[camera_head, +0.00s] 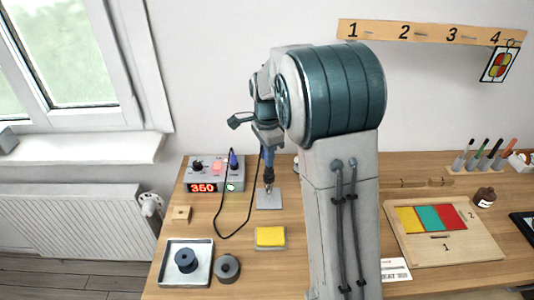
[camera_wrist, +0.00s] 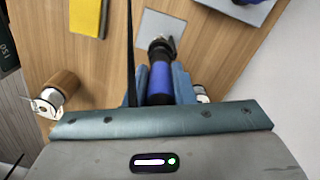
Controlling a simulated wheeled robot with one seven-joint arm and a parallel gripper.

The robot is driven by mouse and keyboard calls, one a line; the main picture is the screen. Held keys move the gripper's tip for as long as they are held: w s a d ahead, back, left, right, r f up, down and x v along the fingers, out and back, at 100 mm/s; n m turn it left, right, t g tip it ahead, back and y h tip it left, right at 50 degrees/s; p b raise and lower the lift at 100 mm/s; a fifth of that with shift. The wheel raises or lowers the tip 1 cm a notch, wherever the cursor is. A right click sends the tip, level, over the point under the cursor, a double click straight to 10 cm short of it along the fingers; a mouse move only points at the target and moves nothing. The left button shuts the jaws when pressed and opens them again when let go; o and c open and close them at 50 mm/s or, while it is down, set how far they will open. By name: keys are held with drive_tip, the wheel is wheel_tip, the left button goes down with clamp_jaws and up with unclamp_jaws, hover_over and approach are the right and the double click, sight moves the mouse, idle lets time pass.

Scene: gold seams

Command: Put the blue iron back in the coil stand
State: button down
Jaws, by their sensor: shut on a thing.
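My gripper (camera_head: 267,150) is shut on the blue iron, pointing down over the bench. In the wrist view the iron's blue handle (camera_wrist: 160,82) sits between the jaws, with a dark collar (camera_wrist: 160,46) beyond it. The coil stand's grey base plate (camera_head: 272,203) lies right below the iron in the head view, and it also shows in the wrist view (camera_wrist: 153,22). The metal coil (camera_head: 268,188) shows at the iron's lower end. I cannot tell whether the tip is inside the coil or just above it.
The station (camera_head: 205,184), reading 350, stands left of the stand; a black cord (camera_head: 221,236) loops beside it. A yellow sponge (camera_head: 270,237) lies in front. A white tray (camera_head: 187,277) is front left. My arm hides the middle. A wooden board (camera_head: 475,249) lies right.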

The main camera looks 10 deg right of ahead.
drive_tip(key=shift+f+b, duration=0.45)
drive_tip(key=shift+f, duration=0.3)
drive_tip(key=c, duration=0.7)
unclamp_jaws()
drive_tip(key=shift+o, duration=0.2)
drive_tip(key=shift+r, duration=0.1)
drive_tip(key=shift+r+p, duration=2.8)
drive_tip(key=shift+r, duration=0.65)
drive_tip(key=s+r+n+t, duration=0.2)
drive_tip(key=s+n, duration=0.6)
drive_tip(key=s, duration=0.5)
drive_tip(key=s+r+n+t, duration=0.1)
drive_tip(key=s+r+n, duration=0.3)
drive_tip(key=s, duration=0.9)
drive_tip(key=n, duration=0.3)
drive_tip(key=shift+d+n+t, duration=0.3)
drive_tip(key=shift+n+t, duration=0.1)
